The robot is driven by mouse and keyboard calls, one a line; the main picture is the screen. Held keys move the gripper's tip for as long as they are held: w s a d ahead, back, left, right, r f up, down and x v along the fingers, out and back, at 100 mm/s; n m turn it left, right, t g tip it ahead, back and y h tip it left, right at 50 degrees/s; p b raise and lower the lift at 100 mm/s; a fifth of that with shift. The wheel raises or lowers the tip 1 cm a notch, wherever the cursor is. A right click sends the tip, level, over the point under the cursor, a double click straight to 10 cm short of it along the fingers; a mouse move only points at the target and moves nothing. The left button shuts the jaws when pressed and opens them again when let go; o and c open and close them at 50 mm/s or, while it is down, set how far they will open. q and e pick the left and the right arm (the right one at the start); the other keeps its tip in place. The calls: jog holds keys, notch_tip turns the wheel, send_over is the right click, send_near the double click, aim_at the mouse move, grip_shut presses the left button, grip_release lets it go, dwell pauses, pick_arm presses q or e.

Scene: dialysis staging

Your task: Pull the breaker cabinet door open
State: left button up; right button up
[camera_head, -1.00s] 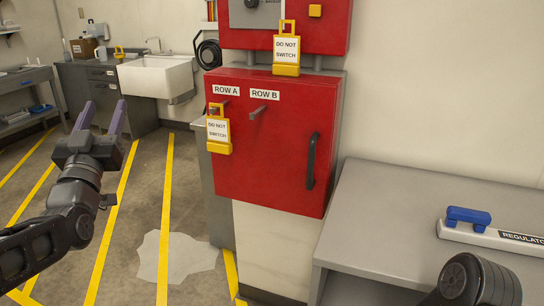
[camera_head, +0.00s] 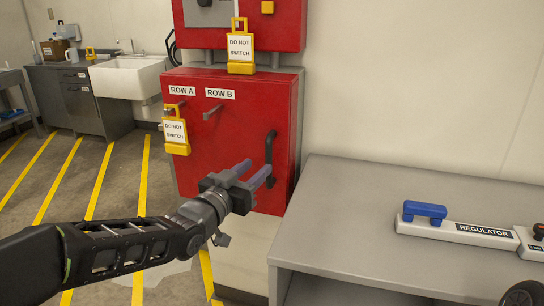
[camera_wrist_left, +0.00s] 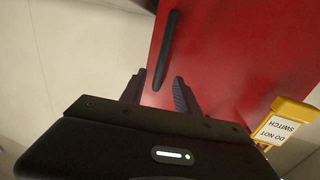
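The red breaker cabinet door (camera_head: 222,125) is shut, with ROW A and ROW B labels and a black vertical handle (camera_head: 270,157) near its right edge. My left gripper (camera_head: 256,173) is open, with its fingers pointing at the lower part of the handle. In the left wrist view the handle (camera_wrist_left: 166,50) comes down between the two open fingertips (camera_wrist_left: 157,84), and its lower end lies between them in the picture. I cannot tell whether the fingers touch it. My right gripper is out of view; only a dark part of that arm shows at the lower right corner.
A yellow DO NOT SWITCH tag (camera_head: 175,133) hangs at the door's left side, another (camera_head: 240,50) on the upper red box. A white sink (camera_head: 127,77) is behind left.

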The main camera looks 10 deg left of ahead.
aim_at(267, 158)
pick_arm(q)
jog(key=x, duration=0.7)
jog(key=shift+w, duration=0.3)
jog(key=shift+c, duration=0.5)
grip_shut()
dwell(0.7)
